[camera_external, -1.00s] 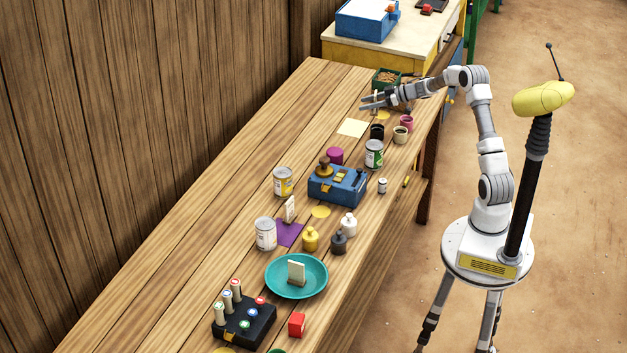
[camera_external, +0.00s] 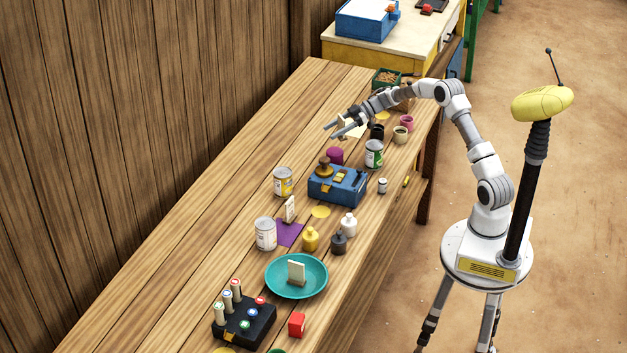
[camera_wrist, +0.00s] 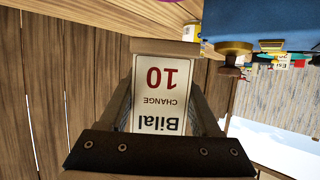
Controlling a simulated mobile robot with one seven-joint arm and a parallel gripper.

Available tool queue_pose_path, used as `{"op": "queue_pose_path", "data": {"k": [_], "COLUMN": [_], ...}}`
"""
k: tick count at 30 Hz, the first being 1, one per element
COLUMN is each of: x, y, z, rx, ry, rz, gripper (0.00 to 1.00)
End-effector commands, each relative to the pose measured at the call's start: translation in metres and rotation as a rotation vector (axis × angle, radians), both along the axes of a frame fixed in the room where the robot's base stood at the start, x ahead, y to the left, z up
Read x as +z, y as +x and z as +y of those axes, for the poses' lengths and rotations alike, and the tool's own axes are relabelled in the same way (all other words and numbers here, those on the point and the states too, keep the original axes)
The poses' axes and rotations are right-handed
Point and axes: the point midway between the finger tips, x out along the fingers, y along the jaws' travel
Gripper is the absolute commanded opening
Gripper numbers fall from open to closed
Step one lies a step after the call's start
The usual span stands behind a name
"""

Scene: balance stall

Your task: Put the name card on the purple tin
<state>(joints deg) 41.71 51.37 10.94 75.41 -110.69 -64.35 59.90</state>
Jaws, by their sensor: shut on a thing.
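My gripper (camera_external: 338,131) is shut on a name card, held above the table at the far side of the purple tin. In the wrist view the name card (camera_wrist: 160,95) shows upside down between the fingers, reading "Bilal", "CHANGE" and "10", with a beige strip at its far end. The purple tin (camera_external: 335,156) is a short purple cylinder standing on the table, just behind the blue box. The gripper and card are apart from it in the external view.
Other cards stand on the purple mat (camera_external: 288,236) and teal plate (camera_external: 275,285). The wall-side table strip is clear.

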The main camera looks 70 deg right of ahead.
Motion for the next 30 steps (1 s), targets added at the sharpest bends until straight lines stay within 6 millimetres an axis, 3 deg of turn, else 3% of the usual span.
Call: {"op": "queue_pose_path", "data": {"k": [6, 16, 28, 29, 30], "x": [-0.014, -0.053, -0.057, -0.058, -0.058], "y": [0.017, 0.017, 0.017, 0.017, 0.018], "z": [0.016, 0.016, 0.016, 0.016, 0.016], "rx": [0.000, -0.002, -0.001, -0.001, -0.002], "ry": [-0.002, 0.001, 0.000, 0.000, -0.001], "rz": [-0.002, 0.001, 0.001, 0.000, -0.001], "gripper": [0.09, 0.09, 0.09, 0.66, 0.73]}}
